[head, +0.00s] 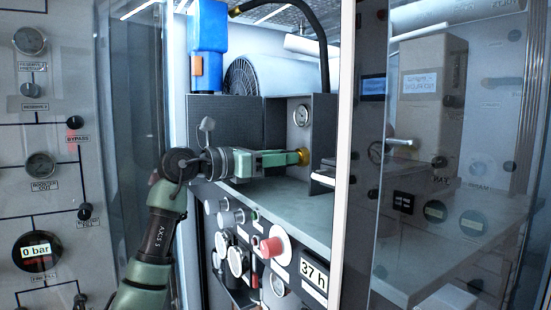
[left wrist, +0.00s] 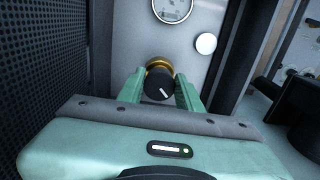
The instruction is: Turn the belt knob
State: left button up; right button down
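The knob, which I take for the belt knob, is black with a white mark on its face and a brass collar behind it. It shows in the left wrist view (left wrist: 160,85), on a grey panel below a round gauge. In the head view only its brass part (head: 304,157) shows at the fingertips. My green left gripper (head: 296,158) reaches it from the left. In the left wrist view its two fingers (left wrist: 160,90) stand on either side of the knob, very close to it. Whether they press on it I cannot tell. My right gripper is not in view.
The round gauge (head: 302,116) sits above the knob. A grey-green shelf (head: 290,205) runs below my left arm, above a panel with a red knob (head: 271,247) and a "37 h" display (head: 314,274). A white door frame (head: 346,190) stands close to the right.

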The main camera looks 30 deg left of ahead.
pick_arm(q)
jog(key=shift+a+n, duration=0.1)
jog(key=shift+n, duration=0.2)
grip_shut()
jog(key=shift+r+n+p, duration=0.1)
jog(key=shift+n+p, duration=0.4)
jog(key=shift+n, duration=0.3)
jog(key=shift+n+p, duration=0.75)
jog(key=shift+n, duration=1.45)
jog(key=o, duration=1.1)
grip_release()
jog(key=shift+a, duration=0.1)
jog(key=shift+o, duration=0.2)
